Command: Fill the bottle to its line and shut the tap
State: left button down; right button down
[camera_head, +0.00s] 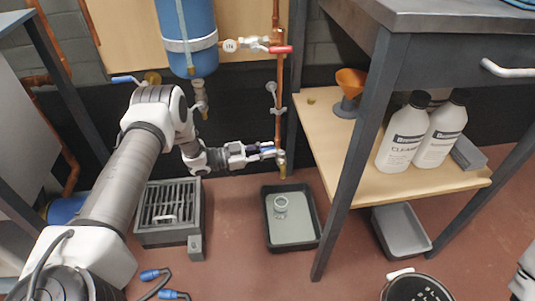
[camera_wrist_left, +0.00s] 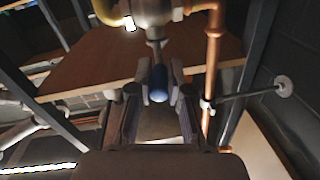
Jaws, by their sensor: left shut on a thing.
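The tap (camera_head: 282,160) is a brass fitting at the low end of a vertical copper pipe. My left gripper (camera_head: 267,150) reaches it from the left and is shut on its blue handle (camera_wrist_left: 159,78), which shows between the fingers in the left wrist view. The bottle (camera_head: 281,205) is a small clear vessel standing in a grey tray (camera_head: 308,240) on the floor, below the tap. Its line and the level inside are too small to tell. Any stream from the tap cannot be made out. My right gripper is out of view.
A shelf (camera_head: 455,190) on the right holds two white bottles (camera_head: 402,135) and an orange funnel (camera_head: 350,82). A blue tank (camera_head: 188,30) hangs above. A slatted grey unit (camera_head: 168,235) stands left of the tray. A dark bucket (camera_head: 418,288) and a bin (camera_head: 402,232) stand lower right.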

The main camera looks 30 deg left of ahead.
pick_arm(q)
jog(key=shift+w+a+m+g+h+b, duration=0.25)
jog(key=shift+m+g+h+b, duration=0.1)
jog(key=shift+m+g+h, duration=0.25)
jog(key=c, duration=1.1)
grip_release()
jog(key=v, duration=0.7)
jog(key=shift+s+a, duration=0.1)
jog(key=shift+a, duration=0.1)
